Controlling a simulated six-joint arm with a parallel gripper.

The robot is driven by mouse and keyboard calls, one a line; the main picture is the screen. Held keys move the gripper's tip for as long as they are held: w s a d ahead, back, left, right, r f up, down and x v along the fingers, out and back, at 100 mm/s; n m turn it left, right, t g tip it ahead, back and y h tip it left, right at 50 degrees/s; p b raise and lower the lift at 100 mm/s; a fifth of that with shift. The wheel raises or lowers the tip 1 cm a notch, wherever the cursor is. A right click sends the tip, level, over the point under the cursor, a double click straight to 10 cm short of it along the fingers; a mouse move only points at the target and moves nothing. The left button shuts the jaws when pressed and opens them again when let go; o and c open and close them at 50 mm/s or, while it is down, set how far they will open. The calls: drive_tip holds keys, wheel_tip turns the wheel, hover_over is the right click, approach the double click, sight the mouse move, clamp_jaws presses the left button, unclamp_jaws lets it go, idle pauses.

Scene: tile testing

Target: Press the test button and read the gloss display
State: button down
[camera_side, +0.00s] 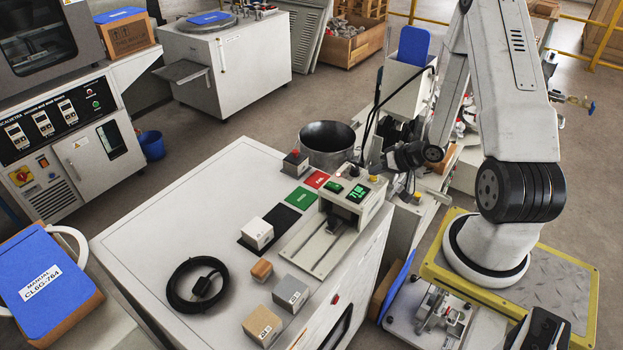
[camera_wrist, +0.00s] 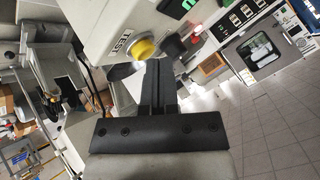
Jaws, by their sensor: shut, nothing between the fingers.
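The gloss meter (camera_side: 352,207) is a pale box unit at the right edge of the white worktop. Its lit green display (camera_side: 357,192) shows in the side view, but I cannot read its digits surely. The round yellow test button (camera_wrist: 142,50), beside a TEST label (camera_wrist: 124,40), is on the meter's face in the wrist view. My gripper (camera_wrist: 153,66) is shut and empty, its black fingers just below and right of the button. I cannot tell whether they touch it. In the side view the fingertips are hard to make out behind the meter.
A dark bowl (camera_side: 328,142) and a red-topped control box (camera_side: 295,163) stand beyond the meter. Red, green and black tiles (camera_side: 270,231) lie left of it, with a white block (camera_side: 257,233) and several small blocks. A coiled black cable (camera_side: 197,285) lies nearer the front.

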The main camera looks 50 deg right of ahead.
sight(376, 179)
drive_tip(key=shift+f, duration=0.4)
idle(0.5)
drive_tip(key=shift+r, duration=0.9)
idle(0.4)
drive_tip(key=shift+r, duration=2.5)
